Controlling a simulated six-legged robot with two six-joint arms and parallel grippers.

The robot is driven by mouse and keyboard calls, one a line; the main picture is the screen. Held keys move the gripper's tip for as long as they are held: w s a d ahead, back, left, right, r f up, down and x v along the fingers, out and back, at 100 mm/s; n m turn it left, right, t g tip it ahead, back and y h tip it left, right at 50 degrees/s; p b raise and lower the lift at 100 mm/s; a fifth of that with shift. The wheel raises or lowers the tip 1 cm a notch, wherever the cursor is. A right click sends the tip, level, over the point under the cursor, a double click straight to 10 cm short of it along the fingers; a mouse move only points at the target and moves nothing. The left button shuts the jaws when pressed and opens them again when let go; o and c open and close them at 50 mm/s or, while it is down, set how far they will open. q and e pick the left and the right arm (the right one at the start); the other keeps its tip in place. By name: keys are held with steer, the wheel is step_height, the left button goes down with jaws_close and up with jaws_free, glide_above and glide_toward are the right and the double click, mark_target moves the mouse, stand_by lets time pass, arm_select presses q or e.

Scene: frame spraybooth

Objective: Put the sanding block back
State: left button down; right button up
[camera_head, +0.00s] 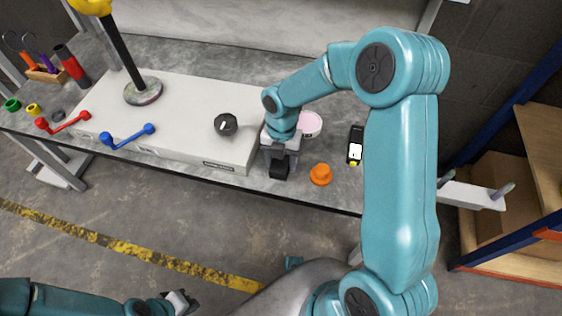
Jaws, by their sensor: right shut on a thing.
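My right gripper (280,163) points down over the grey bench top, just off the right end of the long pale box. It is shut on a small dark block (280,171), most likely the sanding block; the jaws hide much of it. I cannot tell whether the block touches the bench. My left gripper (180,299) is low at the bottom edge, away from the bench, and its jaws are too unclear to read.
The pale box (195,105) carries a black knob (226,124), with red (63,122) and blue (128,136) handles in front. An orange knob (320,174), a pink-rimmed round tub (310,124) and a dark device (356,143) stand near my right gripper. A lamp-like stand (143,91) rises at left.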

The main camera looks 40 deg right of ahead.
steer(key=shift+f, duration=0.1)
steer(key=o, duration=0.9)
steer(key=shift+o, duration=0.2)
step_height(320, 180, up, 12)
steer(key=w+d+p, duration=0.1)
steer(key=p, duration=0.2)
steer(key=shift+p, duration=0.35)
